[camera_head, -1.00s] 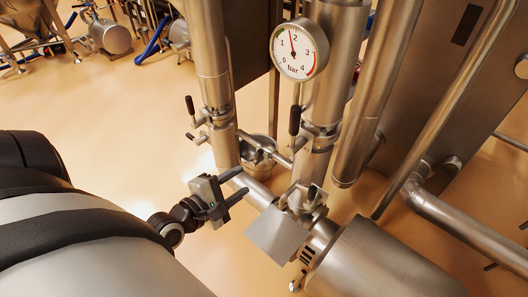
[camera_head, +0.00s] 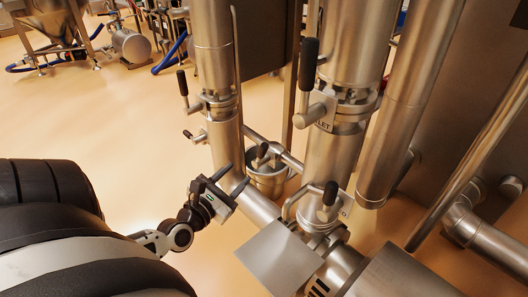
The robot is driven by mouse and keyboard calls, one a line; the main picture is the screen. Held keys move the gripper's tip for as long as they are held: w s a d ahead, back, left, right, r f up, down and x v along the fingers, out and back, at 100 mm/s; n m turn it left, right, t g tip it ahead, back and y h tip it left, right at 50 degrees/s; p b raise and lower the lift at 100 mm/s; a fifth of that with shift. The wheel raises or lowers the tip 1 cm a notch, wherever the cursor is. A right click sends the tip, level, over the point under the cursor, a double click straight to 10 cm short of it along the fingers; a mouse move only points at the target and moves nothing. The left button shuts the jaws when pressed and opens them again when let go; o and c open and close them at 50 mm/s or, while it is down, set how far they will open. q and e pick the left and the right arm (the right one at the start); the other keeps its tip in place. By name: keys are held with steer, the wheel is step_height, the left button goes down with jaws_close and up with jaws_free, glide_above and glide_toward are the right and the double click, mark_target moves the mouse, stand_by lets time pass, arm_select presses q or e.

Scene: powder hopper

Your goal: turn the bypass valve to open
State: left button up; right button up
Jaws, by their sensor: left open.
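Several valves with black-gripped levers sit on the steel pipes, and I cannot read which one is the bypass valve. One small black lever (camera_head: 262,150) stands at the thin cross pipe (camera_head: 287,158) between the two upright pipes. A large upright lever (camera_head: 308,64) is on the thick pipe, beside a tag partly reading "LET". Another lever (camera_head: 182,83) is on the left pipe, and a lower one (camera_head: 330,194) sits by another tag. My left gripper (camera_head: 238,173) is open and empty, in front of the left pipe's lower end and apart from the levers. My right gripper is not in view.
A grey flat plate (camera_head: 279,259) lies right of and below my gripper, next to a steel cylinder (camera_head: 405,276). Open floor (camera_head: 120,130) lies to the left.

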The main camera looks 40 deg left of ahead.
mark_target(261, 152)
arm_select(q)
steer(key=w, duration=0.4)
steer(key=w+a+b, duration=0.1)
steer(key=w, duration=0.3)
steer(key=w+a, duration=0.1)
steer(key=w, duration=0.4)
steer(key=shift+b, duration=0.35)
jaws_close()
